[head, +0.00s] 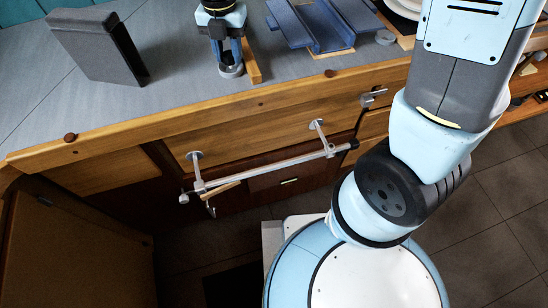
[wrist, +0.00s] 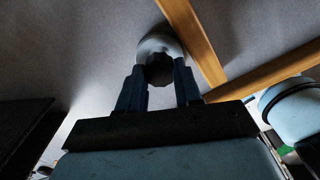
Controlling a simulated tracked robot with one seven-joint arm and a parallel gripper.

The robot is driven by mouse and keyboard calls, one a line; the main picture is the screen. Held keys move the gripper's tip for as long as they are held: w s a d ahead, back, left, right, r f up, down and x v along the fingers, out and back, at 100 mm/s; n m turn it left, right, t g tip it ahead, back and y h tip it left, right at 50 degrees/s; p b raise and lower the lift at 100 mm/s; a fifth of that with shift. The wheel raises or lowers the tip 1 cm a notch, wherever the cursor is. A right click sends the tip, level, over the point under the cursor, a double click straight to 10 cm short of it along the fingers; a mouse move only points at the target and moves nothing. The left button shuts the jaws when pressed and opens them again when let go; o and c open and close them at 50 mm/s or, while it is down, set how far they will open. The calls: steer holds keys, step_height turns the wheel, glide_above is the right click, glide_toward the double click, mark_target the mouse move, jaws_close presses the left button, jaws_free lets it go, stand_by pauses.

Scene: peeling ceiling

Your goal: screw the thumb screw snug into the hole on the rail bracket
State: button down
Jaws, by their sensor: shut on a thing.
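My gripper (head: 229,62) points down over the grey countertop in the head view, its dark fingers closed on a round grey knob, which looks like the thumb screw (head: 231,71). In the wrist view the fingers (wrist: 160,88) grip the two sides of this pale, scalloped knob (wrist: 160,48). Its threaded part is hidden. It is at or just above the counter; I cannot tell if it touches. A metal rail (head: 270,166) runs along the cabinet front below, apart from my gripper. A rail bracket (head: 195,158) is at its left end, another (head: 317,126) near its right. The hole cannot be made out.
A wooden strip (head: 251,63) lies close to the right of my gripper. A dark block (head: 98,45) stands at left, and a blue channel-shaped piece (head: 322,28) lies to the right. The wooden counter edge (head: 180,113) lies between my gripper and the rail.

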steer(key=shift+r, duration=2.5)
steer(key=shift+s, duration=0.1)
